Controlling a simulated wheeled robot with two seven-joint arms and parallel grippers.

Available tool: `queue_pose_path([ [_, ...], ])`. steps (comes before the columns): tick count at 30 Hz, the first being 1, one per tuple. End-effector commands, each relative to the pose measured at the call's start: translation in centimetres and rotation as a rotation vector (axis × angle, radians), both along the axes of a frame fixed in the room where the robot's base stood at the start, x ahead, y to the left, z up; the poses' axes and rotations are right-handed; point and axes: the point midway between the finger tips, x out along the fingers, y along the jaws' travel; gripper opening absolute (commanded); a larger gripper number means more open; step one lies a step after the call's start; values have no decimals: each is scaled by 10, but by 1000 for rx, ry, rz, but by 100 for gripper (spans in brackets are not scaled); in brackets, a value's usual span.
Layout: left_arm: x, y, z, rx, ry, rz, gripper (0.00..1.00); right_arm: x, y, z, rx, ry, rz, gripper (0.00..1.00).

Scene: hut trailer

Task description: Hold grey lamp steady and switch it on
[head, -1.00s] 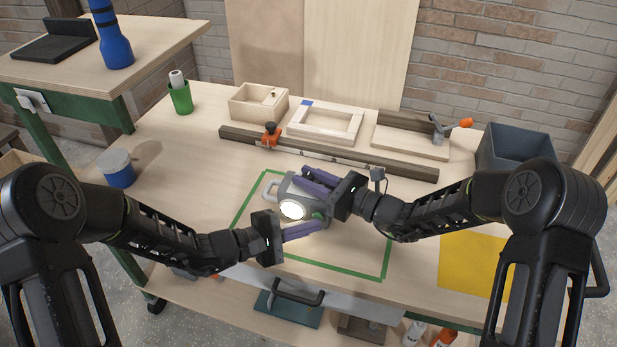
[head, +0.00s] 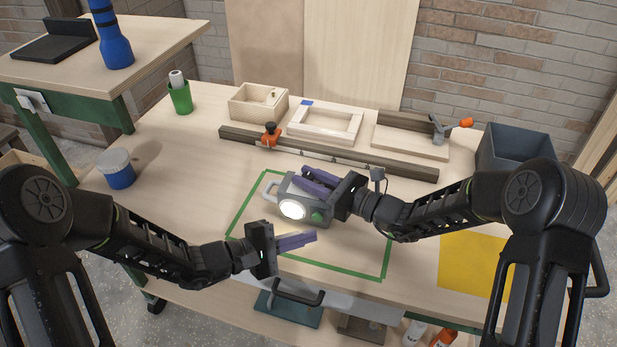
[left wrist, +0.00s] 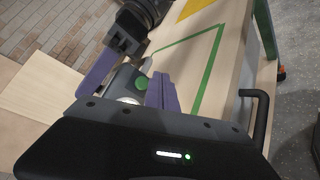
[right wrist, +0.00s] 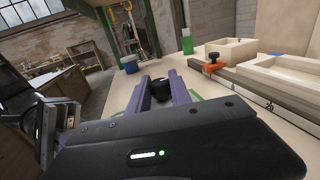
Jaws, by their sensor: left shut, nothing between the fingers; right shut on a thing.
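The grey lamp (head: 312,194) stands on the bench inside a green taped outline (head: 333,271), with its round lens bright white and a green button (head: 318,216) on its front. My right gripper (head: 308,182) is shut on the lamp's upper part from the right. In the right wrist view its purple fingers (right wrist: 160,94) have a dark part between them. My left gripper (head: 314,237) is shut and empty, in front of the lamp and apart from it.
A long dark rail with an orange clamp (head: 271,134), wooden frames (head: 325,122) and a grey bin (head: 514,150) lie behind. A blue tin (head: 117,170) and a green cup (head: 180,97) stand left. A yellow sheet (head: 470,262) lies right. The bench front-left is clear.

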Motion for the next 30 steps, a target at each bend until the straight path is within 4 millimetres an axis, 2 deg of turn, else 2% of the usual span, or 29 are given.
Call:
queue_pose_path([
  [12,-42,14,0,1,1,1,0,0,0,0,-1,1,1,0],
  [22,-46,15,0,1,1,-1,0,0,0,0,-1,1,1,0],
  [23,-46,15,0,1,1,-1,0,0,0,0,-1,1,0,26],
  [30,-46,15,0,1,1,-1,0,0,0,0,0,0,0,46],
])
